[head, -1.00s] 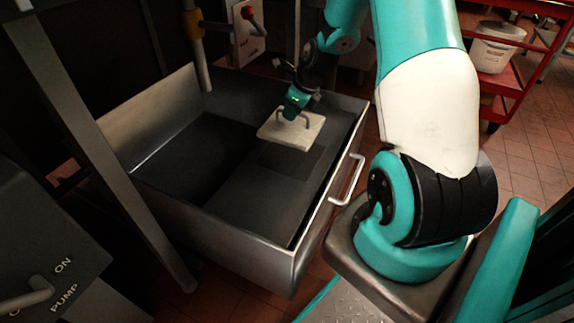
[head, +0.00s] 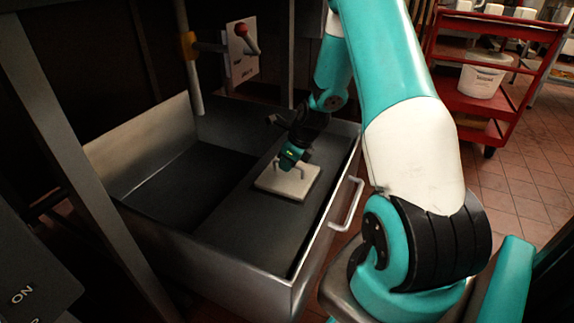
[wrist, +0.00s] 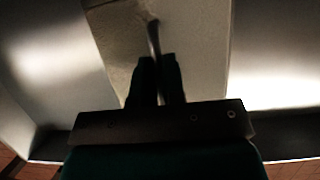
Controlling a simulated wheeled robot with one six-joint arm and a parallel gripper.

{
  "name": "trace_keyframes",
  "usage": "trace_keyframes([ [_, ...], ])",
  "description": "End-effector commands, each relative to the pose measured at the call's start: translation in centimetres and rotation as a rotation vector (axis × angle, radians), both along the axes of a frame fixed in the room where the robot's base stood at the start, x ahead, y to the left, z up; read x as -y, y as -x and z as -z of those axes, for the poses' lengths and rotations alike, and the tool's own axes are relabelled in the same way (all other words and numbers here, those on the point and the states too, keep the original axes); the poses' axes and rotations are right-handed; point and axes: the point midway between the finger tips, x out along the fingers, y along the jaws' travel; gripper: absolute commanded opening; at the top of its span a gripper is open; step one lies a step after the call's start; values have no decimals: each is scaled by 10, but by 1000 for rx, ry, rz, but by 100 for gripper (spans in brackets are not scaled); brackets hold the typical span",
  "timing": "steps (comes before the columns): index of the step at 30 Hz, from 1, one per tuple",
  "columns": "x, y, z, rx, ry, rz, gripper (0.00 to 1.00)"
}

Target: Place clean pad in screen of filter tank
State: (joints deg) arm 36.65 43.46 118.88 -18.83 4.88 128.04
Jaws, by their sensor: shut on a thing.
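My gripper (head: 292,158) is shut on the wire handle of the pale, square pad (head: 287,183) inside the metal filter tank (head: 213,255). The pad is level, over the right part of the tank's dark inside, which looks like the screen (head: 248,222). It looks very low over this surface; I cannot tell whether it touches. In the wrist view, my fingertips (wrist: 157,58) are closed around the handle (wrist: 153,36), with the pad (wrist: 205,50) beyond them. The pad's underside is hidden.
The tank's left part (head: 190,178) is darker and looks deeper. A loop handle (head: 347,203) is on its right wall. A red cart (head: 490,110) with a white bucket (head: 481,81) stands at the back right.

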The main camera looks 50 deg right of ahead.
Motion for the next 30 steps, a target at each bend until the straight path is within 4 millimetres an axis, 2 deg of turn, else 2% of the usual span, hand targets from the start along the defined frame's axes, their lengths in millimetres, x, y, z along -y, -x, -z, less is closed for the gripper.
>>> trace_keyframes([
  [4, 0, 0, 3, 0, -1, 0, 0],
  [5, 0, 0, 2, 0, -1, -1, 17],
  [6, 0, 0, 2, 0, -1, -1, 26],
  [7, 0, 0, 2, 0, -1, -1, 33],
  [8, 0, 0, 2, 0, -1, -1, 35],
  [17, 0, 0, -1, 0, 0, -1, 35],
  [20, 1, 3, -13, 0, 1, 0, 35],
  [30, 11, 29, -82, 2, 0, 0, 35],
])
